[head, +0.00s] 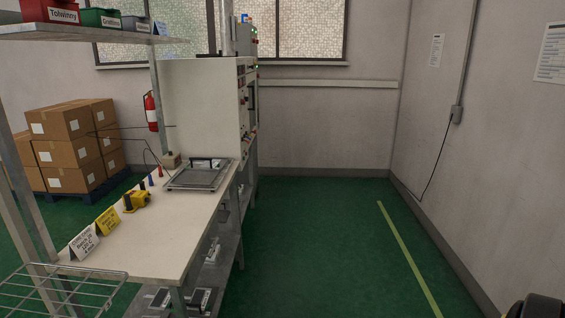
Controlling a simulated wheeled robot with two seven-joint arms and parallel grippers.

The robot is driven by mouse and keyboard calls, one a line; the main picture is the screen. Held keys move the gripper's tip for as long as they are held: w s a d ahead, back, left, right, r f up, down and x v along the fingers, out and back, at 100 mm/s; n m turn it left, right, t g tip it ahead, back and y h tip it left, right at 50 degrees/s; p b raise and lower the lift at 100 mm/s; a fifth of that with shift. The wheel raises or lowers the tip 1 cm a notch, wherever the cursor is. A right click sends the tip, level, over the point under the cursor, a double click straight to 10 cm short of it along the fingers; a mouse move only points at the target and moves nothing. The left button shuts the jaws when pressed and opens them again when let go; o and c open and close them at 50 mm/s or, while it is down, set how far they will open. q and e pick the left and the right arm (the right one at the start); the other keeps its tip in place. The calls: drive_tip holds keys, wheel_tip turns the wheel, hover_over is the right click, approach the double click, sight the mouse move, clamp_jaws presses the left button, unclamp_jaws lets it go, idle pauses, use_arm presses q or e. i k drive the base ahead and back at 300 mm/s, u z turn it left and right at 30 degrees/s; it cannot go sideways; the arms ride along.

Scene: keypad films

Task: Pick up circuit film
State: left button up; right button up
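I cannot make out a circuit film in the head view. A flat grey metal plate or press with a black handle (198,177) lies on the white workbench (160,222); whether a film is on it or in it cannot be told. Neither of my grippers shows. A dark rounded part at the bottom right corner looks like a piece of my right arm, with no fingers visible.
A yellow device (136,201) and two folded cards, white (84,243) and yellow (107,220), stand on the bench. A wire rack (62,290) is at its near left. A tall white machine (203,110) stands behind. The green floor (320,245) to the right is clear.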

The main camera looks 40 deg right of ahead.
sight(214, 161)
drive_tip(key=z, duration=1.5)
drive_tip(key=i, duration=3.8)
drive_tip(key=u, duration=2.85)
